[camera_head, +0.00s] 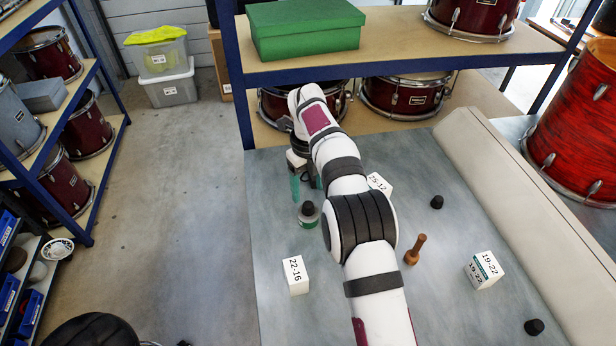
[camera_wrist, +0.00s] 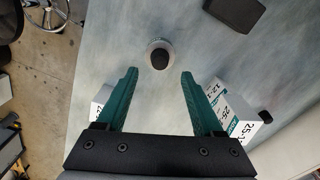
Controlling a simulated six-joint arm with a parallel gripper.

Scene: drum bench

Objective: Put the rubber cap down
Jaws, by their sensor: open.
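Black rubber caps stand apart on the grey bench (camera_head: 270,270): one (camera_head: 436,202) right of my arm and one (camera_head: 534,327) at the front right. A small bottle (camera_head: 308,213) with a black top stands left of my arm. In the wrist view a round thing with a dark centre (camera_wrist: 160,55), apparently this bottle seen from above, lies just beyond my fingertips, between their lines. My gripper (camera_wrist: 159,73) is open, its teal fingers apart with nothing between them. In the head view my gripper (camera_head: 304,186) is low over the bench behind the bottle, partly hidden by my arm.
White labelled boxes stand at the left (camera_head: 296,275), right (camera_head: 484,270) and behind my arm (camera_head: 379,184). A brown wooden tool (camera_head: 414,250) stands right of my arm. A dark block (camera_wrist: 234,14) shows in the wrist view. A beige padded roll (camera_head: 530,200) borders the right side.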

